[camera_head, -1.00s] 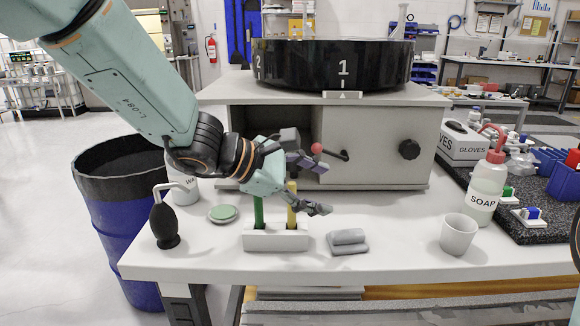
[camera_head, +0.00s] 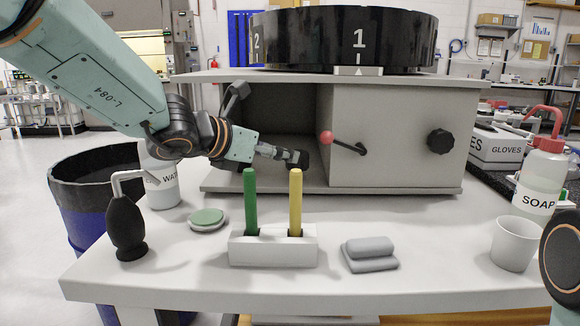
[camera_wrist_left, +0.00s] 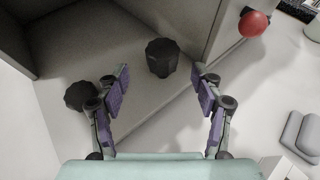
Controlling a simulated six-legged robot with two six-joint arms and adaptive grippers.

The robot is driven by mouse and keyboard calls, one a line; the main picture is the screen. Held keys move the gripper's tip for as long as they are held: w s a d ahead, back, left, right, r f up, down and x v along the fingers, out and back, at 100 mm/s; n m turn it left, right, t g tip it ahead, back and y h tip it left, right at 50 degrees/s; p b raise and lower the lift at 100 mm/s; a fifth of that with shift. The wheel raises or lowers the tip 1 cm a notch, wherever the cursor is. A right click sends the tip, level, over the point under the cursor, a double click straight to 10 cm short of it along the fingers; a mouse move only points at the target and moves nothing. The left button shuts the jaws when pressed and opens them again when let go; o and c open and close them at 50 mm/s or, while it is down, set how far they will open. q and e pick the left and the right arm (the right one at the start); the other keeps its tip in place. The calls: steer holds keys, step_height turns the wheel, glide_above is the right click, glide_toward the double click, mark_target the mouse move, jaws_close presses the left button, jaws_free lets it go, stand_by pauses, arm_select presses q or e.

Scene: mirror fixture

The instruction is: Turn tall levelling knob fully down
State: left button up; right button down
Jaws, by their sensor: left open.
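In the left wrist view, two black knobs stand on the grey cabinet floor. The tall levelling knob (camera_wrist_left: 162,57) seems to be the one ahead, between the finger lines and beyond the tips. The other knob (camera_wrist_left: 82,96) is at the left, partly behind a finger. My left gripper (camera_wrist_left: 160,83) is open and empty, its fingers spread apart. In the head view, my left gripper (camera_head: 268,125) is at the cabinet's (camera_head: 400,105) open bay; I cannot clearly separate a knob from the dark fingertip there. My right gripper is out of view.
A red-ball lever (camera_head: 326,137) and a black side knob (camera_head: 440,141) are on the cabinet front. A white holder (camera_head: 273,250) with green (camera_head: 250,200) and yellow (camera_head: 295,200) sticks stands below the gripper. A grey block (camera_head: 369,253) and a blower bulb (camera_head: 125,228) are nearby.

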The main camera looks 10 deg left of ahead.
mark_target(297, 166)
arm_select(q)
steer(key=x, duration=0.7)
steer(key=shift+s+d+b, duration=0.1)
steer(key=shift+b, duration=0.2)
steer(key=shift+d, duration=0.3)
steer(key=shift+a+f, duration=0.1)
steer(key=shift+w, duration=0.35)
steer(key=shift+c, duration=1.3)
steer(key=c, duration=0.9)
